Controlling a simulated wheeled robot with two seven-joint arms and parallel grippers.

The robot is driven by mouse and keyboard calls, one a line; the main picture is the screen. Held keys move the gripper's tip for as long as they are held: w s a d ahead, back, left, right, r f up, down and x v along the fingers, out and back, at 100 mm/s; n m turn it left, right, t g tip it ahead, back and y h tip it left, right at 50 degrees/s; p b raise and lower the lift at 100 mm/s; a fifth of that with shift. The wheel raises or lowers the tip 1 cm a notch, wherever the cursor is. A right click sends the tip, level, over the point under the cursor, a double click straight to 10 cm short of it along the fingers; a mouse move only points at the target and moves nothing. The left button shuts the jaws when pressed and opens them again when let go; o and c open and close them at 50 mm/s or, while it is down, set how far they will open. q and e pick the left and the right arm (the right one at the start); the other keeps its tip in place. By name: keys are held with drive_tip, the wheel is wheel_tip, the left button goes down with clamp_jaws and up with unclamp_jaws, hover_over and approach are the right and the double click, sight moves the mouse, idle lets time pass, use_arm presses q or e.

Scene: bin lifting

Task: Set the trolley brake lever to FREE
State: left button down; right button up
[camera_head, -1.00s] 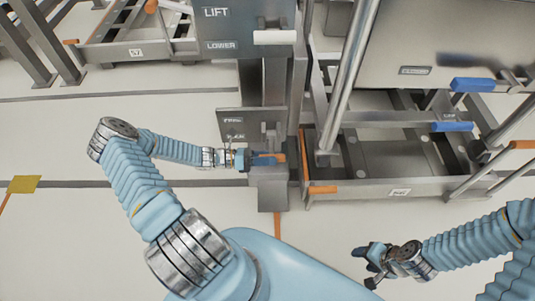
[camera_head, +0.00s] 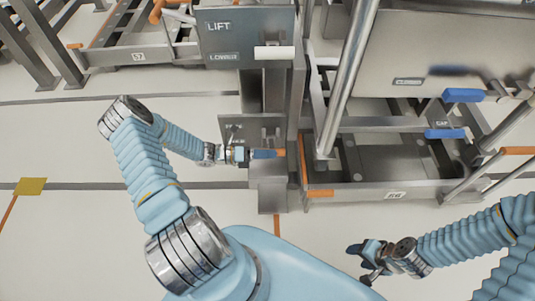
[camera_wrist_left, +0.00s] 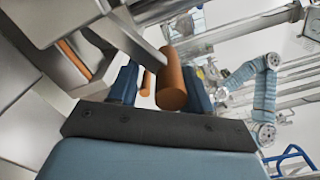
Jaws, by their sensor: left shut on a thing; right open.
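The brake lever's orange grip (camera_head: 281,153) sticks out to the right of my left gripper (camera_head: 264,154), in front of the post beside the trolley (camera_head: 350,186). In the left wrist view the orange cylinder of the lever (camera_wrist_left: 171,80) lies between the two blue fingers of my left gripper (camera_wrist_left: 162,86), and a grey bar runs into it from the upper left. My left gripper is shut on it. A small grey plate (camera_head: 228,138) with lettering too blurred to read stands behind the gripper. My right gripper (camera_head: 362,262) is open and empty above the floor at lower right.
A grey panel marked LIFT (camera_head: 235,38) with a white handle (camera_head: 274,53) stands above the lever. A large bin (camera_head: 440,45) hangs over the trolley, with blue handles (camera_head: 446,133) at right. Another frame (camera_head: 130,57) stands at far left.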

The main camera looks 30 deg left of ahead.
use_arm(q)
drive_tip(key=shift+w+a+r, duration=0.25)
drive_tip(key=shift+w+r, duration=0.15)
drive_tip(key=shift+w, duration=0.05)
drive_tip(key=c, duration=0.5)
unclamp_jaws()
drive_tip(key=b+v, duration=0.1)
drive_tip(key=v, duration=1.3)
drive_tip(key=shift+s+d+f, duration=0.2)
drive_tip(key=shift+f, duration=0.05)
